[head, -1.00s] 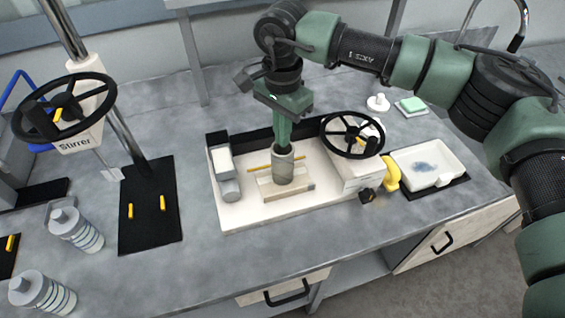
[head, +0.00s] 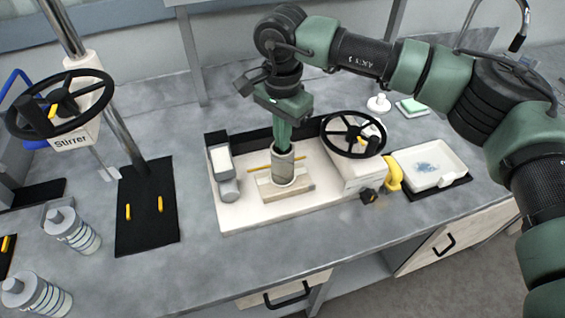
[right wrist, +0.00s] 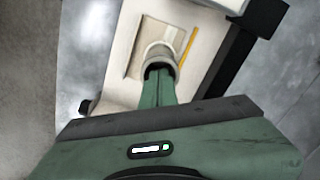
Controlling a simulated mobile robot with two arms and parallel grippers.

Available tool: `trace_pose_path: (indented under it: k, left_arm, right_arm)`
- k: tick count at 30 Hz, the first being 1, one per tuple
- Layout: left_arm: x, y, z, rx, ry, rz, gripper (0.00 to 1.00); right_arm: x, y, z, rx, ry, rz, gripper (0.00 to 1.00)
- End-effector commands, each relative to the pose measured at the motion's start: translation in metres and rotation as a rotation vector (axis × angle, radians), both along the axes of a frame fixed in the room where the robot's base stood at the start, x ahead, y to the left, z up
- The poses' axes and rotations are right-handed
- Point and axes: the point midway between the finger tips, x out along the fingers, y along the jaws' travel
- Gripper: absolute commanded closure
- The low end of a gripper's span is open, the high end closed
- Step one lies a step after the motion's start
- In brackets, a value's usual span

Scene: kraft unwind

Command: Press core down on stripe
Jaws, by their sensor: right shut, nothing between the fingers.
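The grey core (head: 283,171) stands upright on a pale wooden plate (head: 304,188) in the white tray-like machine base. It also shows in the right wrist view (right wrist: 163,55). My right gripper (head: 283,146) points straight down with its fingers shut, their tips at the core's top opening. The fingers hide part of the rim, and I cannot tell how far they reach inside. No stripe can be told apart under the core. A thin yellow bar (head: 259,168) lies behind the core. My left gripper is out of view.
A black handwheel (head: 352,134) stands close to the right of the core. A grey roller (head: 229,188) is at the left of the base (head: 245,219). A white tray (head: 440,158) is at the right. The stirrer (head: 73,138) and bottles (head: 72,230) are at the left.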

Motion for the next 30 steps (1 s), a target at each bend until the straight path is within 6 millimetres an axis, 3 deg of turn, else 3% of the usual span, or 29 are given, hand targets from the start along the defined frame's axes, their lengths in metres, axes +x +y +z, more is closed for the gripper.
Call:
trace_pose_path:
  k: [30]
  left_arm:
    - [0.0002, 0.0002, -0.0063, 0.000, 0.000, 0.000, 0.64]
  right_arm:
    - [-0.0013, -0.0004, -0.0050, -0.003, 0.006, 0.001, 1.00]
